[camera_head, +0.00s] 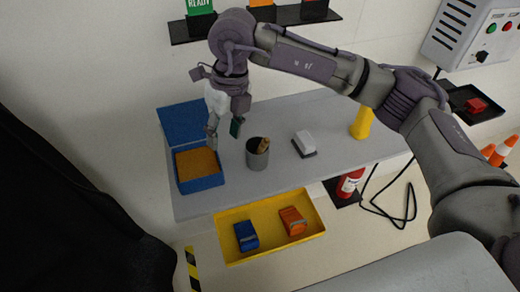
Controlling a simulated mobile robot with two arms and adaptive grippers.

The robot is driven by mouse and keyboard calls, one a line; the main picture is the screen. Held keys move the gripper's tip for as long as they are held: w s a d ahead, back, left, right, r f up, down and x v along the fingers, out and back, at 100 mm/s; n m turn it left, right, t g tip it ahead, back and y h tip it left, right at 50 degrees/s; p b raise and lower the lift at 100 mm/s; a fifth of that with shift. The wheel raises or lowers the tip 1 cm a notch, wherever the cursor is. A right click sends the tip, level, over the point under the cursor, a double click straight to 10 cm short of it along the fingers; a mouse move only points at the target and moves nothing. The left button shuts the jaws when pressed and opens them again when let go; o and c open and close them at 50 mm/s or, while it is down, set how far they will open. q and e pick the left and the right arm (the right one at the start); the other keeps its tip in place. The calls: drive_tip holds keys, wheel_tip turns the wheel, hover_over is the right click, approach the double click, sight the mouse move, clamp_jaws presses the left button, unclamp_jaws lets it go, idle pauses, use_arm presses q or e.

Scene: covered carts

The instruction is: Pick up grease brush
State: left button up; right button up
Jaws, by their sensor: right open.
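A grey cup (257,158) stands on the grey table (330,165). A short brown piece (264,145) sticks out of its top; it may be the grease brush, but it is too small to tell. My right gripper (224,130) comes down from above with its fingers apart and nothing seen between them. It is to the left of the cup, near the right side of an open blue box (203,184) with orange-brown contents. My left gripper is not in view.
A white and grey block (304,143) and a yellow object (362,123) stand right of the cup. A yellow tray (270,255) below the table's front edge holds a blue item (246,236) and an orange item (293,222). A red extinguisher (350,184) stands at the right.

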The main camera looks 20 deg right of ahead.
drive_tip(key=w+d+r+m+t+h, duration=0.1)
drive_tip(key=w+d+r+m+h, duration=0.2)
drive_tip(key=d, duration=0.5)
drive_tip(key=n+h+p, duration=0.1)
drive_tip(key=p, duration=0.2)
hover_over(263, 151)
drive_tip(key=f, duration=0.5)
drive_tip(key=w+f, duration=0.1)
drive_tip(key=f, duration=0.2)
drive_tip(key=shift+a+f, duration=0.15)
drive_tip(key=f+p, duration=0.2)
drive_tip(key=f, duration=0.1)
drive_tip(key=f+p, duration=0.1)
drive_tip(key=shift+s+d+f, duration=0.25)
drive_tip(key=shift+s+f, duration=0.1)
drive_tip(key=shift+f, duration=0.35)
clamp_jaws()
